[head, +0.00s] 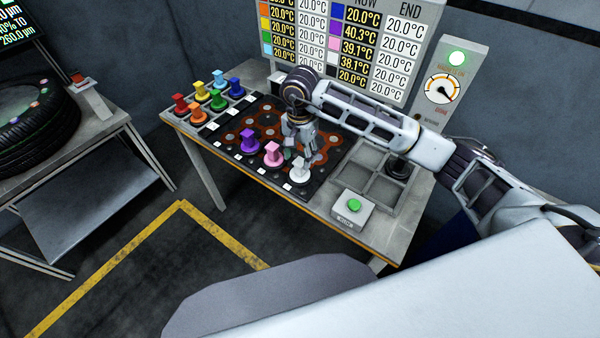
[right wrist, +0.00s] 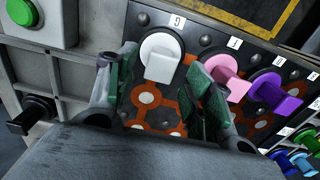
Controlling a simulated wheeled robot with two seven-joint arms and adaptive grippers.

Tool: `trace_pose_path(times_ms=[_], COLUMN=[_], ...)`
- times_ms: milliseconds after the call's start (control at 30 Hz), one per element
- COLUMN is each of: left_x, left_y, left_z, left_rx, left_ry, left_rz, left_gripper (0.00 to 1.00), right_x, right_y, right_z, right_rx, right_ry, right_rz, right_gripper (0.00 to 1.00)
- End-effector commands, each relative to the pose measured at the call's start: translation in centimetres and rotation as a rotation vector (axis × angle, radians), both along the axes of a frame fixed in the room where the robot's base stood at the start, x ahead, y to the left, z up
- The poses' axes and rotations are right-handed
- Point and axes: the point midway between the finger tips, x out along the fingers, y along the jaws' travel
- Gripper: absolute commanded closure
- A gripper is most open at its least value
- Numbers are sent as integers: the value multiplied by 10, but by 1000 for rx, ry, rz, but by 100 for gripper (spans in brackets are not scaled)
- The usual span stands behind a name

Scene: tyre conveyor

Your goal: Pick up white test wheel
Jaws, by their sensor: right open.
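The white test wheel (head: 299,171), with an upright handle, stands at the front right end of the board's near row. My right gripper (head: 300,150) points down just behind it over the board. In the right wrist view the white wheel (right wrist: 160,52) shows ahead between the two open green-padded fingers (right wrist: 163,78). The fingers do not appear to touch it; the exact gap cannot be told. The pink wheel (right wrist: 226,76) is close beside the finger on the right. My left gripper is not in view.
Pink (head: 273,153) and purple (head: 249,141) wheels stand left of the white one. Several coloured wheels sit in a rack at the back left. A black wheel (head: 399,167) sits in the grey tray (head: 369,183). A green button box (head: 353,207) stands at the front.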

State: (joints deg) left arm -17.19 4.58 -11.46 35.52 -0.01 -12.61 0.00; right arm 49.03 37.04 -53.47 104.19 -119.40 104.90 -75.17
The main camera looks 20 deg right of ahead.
Motion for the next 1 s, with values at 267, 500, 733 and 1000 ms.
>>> trace_pose_path(times_ms=[267,500,733,1000], left_x=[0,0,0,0], left_y=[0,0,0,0], left_z=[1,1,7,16], left_rx=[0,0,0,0], left_ry=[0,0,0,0], left_rz=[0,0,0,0], left_gripper=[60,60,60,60], right_x=[0,0,0,2], right_y=[0,0,0,-1], right_z=[-6,-7,-16,-39], right_rx=[1,1,1,1], right_ry=[-1,-1,2,2], right_rz=[1,0,0,0], right_gripper=[48,48,48,48])
